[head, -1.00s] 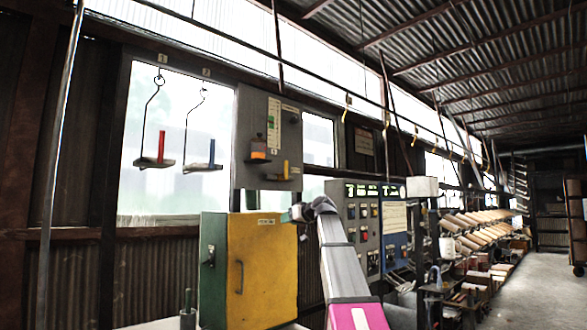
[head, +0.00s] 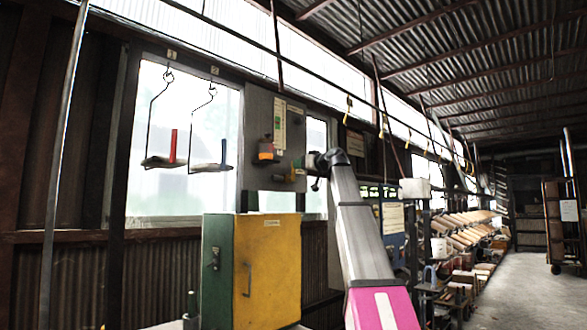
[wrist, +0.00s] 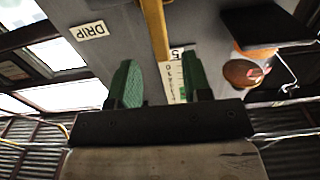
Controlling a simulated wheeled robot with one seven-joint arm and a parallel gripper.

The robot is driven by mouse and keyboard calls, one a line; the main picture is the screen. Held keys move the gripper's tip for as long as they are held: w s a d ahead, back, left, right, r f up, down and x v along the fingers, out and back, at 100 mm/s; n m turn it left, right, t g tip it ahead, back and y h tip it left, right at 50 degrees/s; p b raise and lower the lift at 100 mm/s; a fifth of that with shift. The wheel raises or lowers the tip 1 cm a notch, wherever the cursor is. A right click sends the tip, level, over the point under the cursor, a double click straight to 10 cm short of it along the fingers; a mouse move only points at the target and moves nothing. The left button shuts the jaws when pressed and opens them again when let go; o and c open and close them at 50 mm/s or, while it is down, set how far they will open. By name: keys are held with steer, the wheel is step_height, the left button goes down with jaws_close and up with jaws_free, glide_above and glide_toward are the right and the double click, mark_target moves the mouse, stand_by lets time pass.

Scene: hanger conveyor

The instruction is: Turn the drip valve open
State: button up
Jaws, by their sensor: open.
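The drip valve's yellow lever (wrist: 154,28) shows in the wrist view as a straight bar on the grey panel (wrist: 215,35). A DRIP label (wrist: 89,30) is beside it. My gripper (wrist: 158,80) has two green fingers, open and empty. The lever's near end lies just ahead of the gap between the fingertips; I cannot tell whether they touch it. In the head view the grey panel (head: 260,125) hangs at the window, and my gripper (head: 304,170) is at its lower right, mostly hiding the lever.
An orange and dark container (head: 266,151) is on the panel; it also shows in the wrist view (wrist: 243,72). Two hanging trays carry a red piece (head: 173,145) and a blue piece (head: 224,152). A yellow and green cabinet (head: 268,270) stands below the panel.

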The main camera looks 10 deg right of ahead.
mark_target(293, 177)
steer(key=shift+x, duration=2.55)
jaws_close()
